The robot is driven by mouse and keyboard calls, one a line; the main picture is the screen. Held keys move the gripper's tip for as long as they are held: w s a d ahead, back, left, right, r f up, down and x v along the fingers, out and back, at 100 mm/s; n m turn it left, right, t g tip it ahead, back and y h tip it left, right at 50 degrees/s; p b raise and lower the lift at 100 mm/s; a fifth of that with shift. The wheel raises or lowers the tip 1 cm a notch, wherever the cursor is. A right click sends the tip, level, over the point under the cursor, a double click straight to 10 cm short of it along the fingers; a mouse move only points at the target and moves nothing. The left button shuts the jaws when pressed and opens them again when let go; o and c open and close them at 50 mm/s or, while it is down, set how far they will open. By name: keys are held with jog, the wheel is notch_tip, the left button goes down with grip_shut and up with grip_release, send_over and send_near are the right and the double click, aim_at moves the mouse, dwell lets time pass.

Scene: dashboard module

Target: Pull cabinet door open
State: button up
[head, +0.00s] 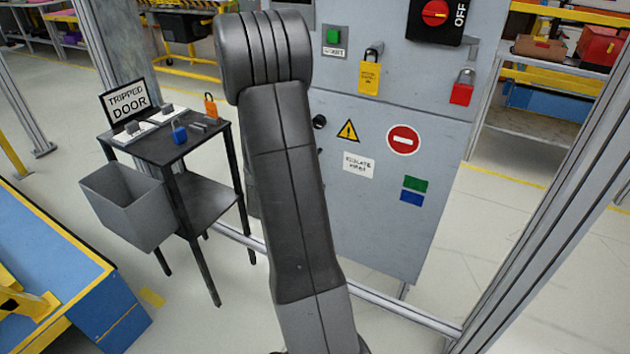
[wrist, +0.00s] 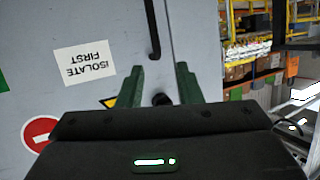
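The grey cabinet door (head: 385,215) stands behind my arm in the head view and looks closed. It carries a warning triangle, a red no-entry sign and an "ISOLATE FIRST" label, which appears upside down in the wrist view (wrist: 84,62). A black bar handle (wrist: 152,28) runs along the door's edge in the wrist view. My gripper (wrist: 158,70) is open, its two green fingers apart, with the handle's near end just past the fingertips. A round black knob (wrist: 161,99) shows between the fingers and also in the head view (head: 319,121). My arm hides the gripper in the head view.
Above the door are a red rotary switch (head: 435,13), a yellow padlock tag (head: 369,78) and a red padlock (head: 462,92). A dark cart (head: 165,146) with a grey bin (head: 128,205) stands at left. A metal post (head: 540,235) rises at right. Floor between is clear.

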jog(key=shift+w+a+f+m+t+h+b, duration=0.75)
jog(key=shift+f+t+h+b, duration=1.05)
jog(key=shift+f, duration=1.85)
jog(key=w+d, duration=0.1)
jog(key=w, duration=0.7)
jog(key=w+d, duration=0.1)
jog(key=w, duration=0.4)
jog(key=shift+d, duration=0.3)
grip_shut()
